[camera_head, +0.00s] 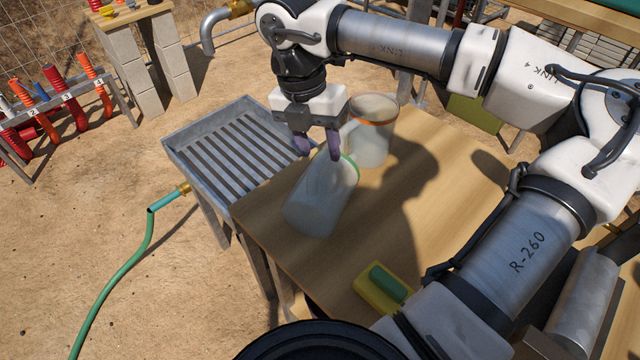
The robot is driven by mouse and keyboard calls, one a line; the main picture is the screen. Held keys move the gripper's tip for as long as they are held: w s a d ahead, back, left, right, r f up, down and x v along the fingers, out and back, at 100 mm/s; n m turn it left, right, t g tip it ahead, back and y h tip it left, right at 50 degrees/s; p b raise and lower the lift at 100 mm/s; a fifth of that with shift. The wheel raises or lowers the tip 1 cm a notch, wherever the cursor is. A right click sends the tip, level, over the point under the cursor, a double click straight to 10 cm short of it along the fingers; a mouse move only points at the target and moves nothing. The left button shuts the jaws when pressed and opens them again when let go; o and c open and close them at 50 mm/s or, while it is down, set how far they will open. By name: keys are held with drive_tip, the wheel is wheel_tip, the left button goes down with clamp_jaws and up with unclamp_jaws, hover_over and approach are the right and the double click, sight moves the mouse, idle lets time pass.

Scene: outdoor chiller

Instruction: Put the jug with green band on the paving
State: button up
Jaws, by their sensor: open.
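The jug with the green band (318,198) is pale and translucent. It appears tilted or lying over on the wooden table (440,190), its green rim toward the upper right and its base toward the lower left. My gripper (319,153) is open, pointing down at the jug's rim end. Its right purple finger overlaps the rim in the picture, and its left finger is just outside it. I cannot tell whether either finger touches the jug. No handle of this jug shows clearly. The ground in view is bare sandy dirt (120,240); I cannot make out paving.
A jug with an orange band (370,142) stands upright close behind my gripper. A yellow and green sponge (383,288) lies near the table's front edge. A slatted metal drain tray (232,145) adjoins the table at left, with a green hose (135,262). The table's right part is clear.

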sight(319, 157)
drive_tip(key=shift+d+f+p, duration=0.2)
drive_tip(key=shift+f+p, duration=0.5)
drive_tip(key=shift+f, duration=1.5)
drive_tip(key=shift+c, duration=0.3)
clamp_jaws()
